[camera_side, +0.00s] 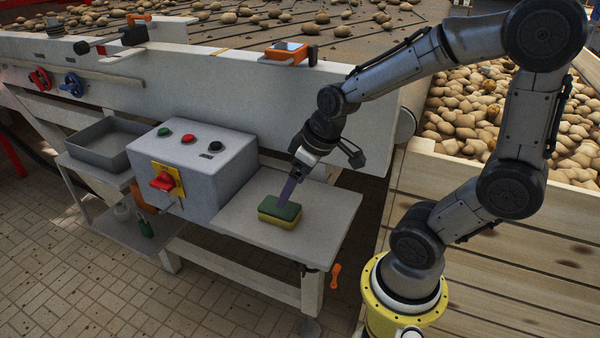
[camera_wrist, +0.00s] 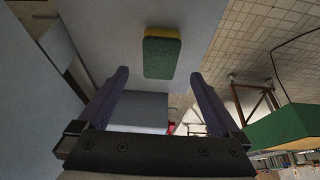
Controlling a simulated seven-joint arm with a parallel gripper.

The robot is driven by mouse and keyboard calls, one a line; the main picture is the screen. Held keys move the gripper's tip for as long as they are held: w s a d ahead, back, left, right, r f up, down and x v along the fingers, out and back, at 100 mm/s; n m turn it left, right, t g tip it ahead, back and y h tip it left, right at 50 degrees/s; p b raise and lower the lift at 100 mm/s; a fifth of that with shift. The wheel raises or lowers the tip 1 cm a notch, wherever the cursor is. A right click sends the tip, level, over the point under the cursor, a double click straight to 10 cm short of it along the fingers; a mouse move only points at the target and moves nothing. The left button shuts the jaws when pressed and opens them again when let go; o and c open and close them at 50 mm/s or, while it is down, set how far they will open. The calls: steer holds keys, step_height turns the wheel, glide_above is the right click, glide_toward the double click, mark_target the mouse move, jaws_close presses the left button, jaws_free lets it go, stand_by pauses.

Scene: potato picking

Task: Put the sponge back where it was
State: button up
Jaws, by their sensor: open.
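The sponge (camera_side: 279,213), yellow with a green top, lies flat on the grey shelf (camera_side: 325,213) to the right of the control box. My gripper (camera_side: 286,192) is directly at the sponge in the side view, fingers pointing down, with the near finger overlapping its back edge. In the wrist view the sponge (camera_wrist: 162,53) lies ahead of the two fingers, roughly centred between them and apart from them. My gripper (camera_wrist: 160,88) is open and empty there. Whether a fingertip touches the sponge cannot be told from the side view.
A grey control box (camera_side: 205,170) with buttons and a red switch (camera_side: 163,181) stands left of the sponge. An empty grey tray (camera_side: 105,142) is further left. The conveyor's side wall (camera_side: 220,85) rises behind the shelf. The shelf's right part is clear.

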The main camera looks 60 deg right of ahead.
steer(key=s+a+r+t, duration=0.1)
steer(key=s+a+r, duration=0.3)
steer(key=s+r, duration=0.4)
steer(key=shift+s+a+r, duration=0.15)
steer(key=shift+s+a, duration=0.15)
steer(key=shift+s, duration=0.8)
stand_by(0.3)
